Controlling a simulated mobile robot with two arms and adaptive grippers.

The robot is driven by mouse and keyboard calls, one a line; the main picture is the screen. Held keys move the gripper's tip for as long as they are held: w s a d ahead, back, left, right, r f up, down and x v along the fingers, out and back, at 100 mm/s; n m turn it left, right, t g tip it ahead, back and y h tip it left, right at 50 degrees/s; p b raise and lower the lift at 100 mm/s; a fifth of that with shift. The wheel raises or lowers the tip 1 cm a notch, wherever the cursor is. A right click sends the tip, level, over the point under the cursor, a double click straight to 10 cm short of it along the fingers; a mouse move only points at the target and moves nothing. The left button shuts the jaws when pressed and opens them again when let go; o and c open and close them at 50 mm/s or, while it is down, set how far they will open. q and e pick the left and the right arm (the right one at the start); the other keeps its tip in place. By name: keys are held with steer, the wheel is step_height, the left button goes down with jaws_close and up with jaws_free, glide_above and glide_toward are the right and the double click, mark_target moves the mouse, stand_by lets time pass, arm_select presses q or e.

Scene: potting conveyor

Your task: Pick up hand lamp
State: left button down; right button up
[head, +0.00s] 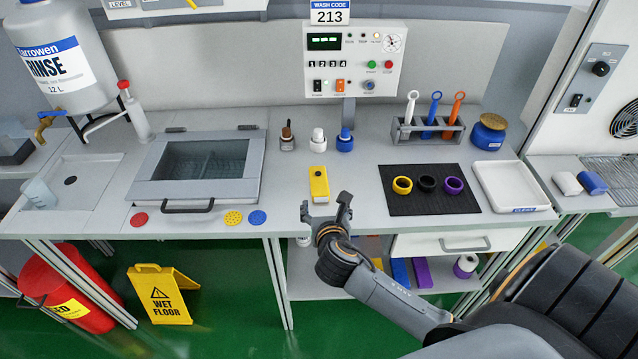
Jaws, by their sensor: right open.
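My right gripper (325,204) is open and empty at the front edge of the worktop. Its two fingers point toward the yellow device, just in front of its near end. I cannot tell whether they touch it. My left gripper is out of view.
A black mat (430,204) with yellow, black and purple rings lies to the right, beside a white tray (510,188). A lidded basin (199,174) is to the left. Three small bottles stand behind the yellow device. A control panel (353,60) is at the back.

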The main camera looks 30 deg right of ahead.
mark_target(319, 182)
steer(key=shift+w+d+r, duration=0.1)
steer(key=shift+w+d, duration=0.05)
steer(key=shift+w, duration=0.2)
steer(key=x, duration=0.7)
steer(key=shift+w+d, duration=0.15)
steer(key=shift+w, duration=0.15)
steer(key=shift+w+d+f+p, duration=0.2)
steer(key=shift+w+d+p, duration=0.15)
steer(key=shift+w, duration=0.25)
steer(key=x, duration=0.4)
steer(key=shift+w, duration=0.1)
steer(key=c, duration=1.3)
steer(key=shift+r, duration=0.15)
